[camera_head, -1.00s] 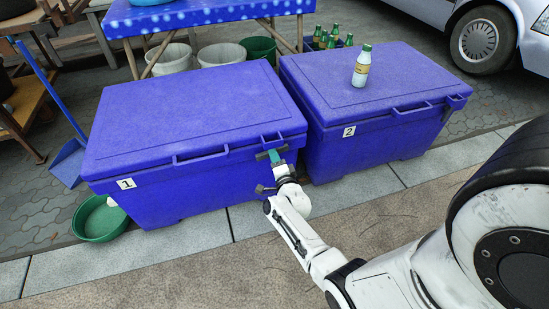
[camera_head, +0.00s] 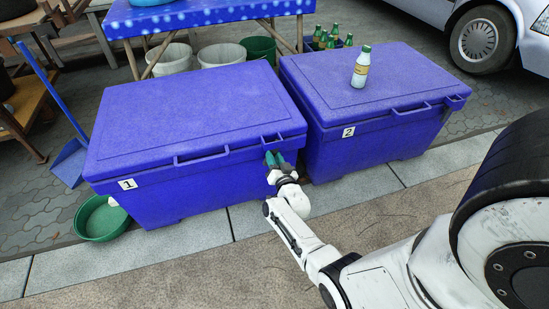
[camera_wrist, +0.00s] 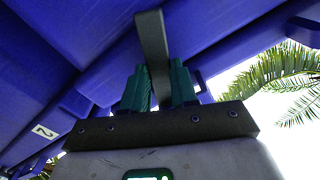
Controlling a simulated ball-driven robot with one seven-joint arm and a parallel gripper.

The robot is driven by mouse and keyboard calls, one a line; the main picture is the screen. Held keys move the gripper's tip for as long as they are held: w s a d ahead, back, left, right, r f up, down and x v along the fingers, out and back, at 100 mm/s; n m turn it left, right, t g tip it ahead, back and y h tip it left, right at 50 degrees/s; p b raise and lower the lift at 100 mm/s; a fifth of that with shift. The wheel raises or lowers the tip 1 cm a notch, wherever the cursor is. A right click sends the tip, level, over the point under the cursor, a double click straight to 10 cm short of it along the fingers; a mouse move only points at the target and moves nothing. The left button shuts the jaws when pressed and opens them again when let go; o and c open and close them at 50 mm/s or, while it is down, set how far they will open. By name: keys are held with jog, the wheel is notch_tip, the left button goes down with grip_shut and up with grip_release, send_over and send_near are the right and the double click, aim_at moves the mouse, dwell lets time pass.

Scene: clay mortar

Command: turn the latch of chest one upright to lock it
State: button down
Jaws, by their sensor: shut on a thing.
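Chest one (camera_head: 190,115) is the left blue chest, marked 1, with its lid down. My gripper (camera_head: 277,160) is at the right end of its front, just under the lid's edge. In the wrist view, a dark grey latch bar (camera_wrist: 152,45) stands between the green fingers of my gripper (camera_wrist: 159,85), which is shut on it. The bar runs nearly vertical in that picture and extends past the fingertips. In the head view the fingers hide the latch, so I cannot tell its exact angle there.
Chest two (camera_head: 385,105) stands close on the right with a bottle (camera_head: 361,66) on its lid. A green basin (camera_head: 100,218) and a blue dustpan (camera_head: 69,163) are at the left. Buckets (camera_head: 222,55) stand behind. The pavement in front is clear.

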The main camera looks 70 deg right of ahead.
jog(key=n, duration=0.4)
jog(key=shift+n, duration=0.7)
jog(key=c, duration=0.9)
grip_release()
jog(key=shift+p, duration=0.3)
jog(key=shift+p+v, duration=2.85)
jog(key=shift+v, duration=2.55)
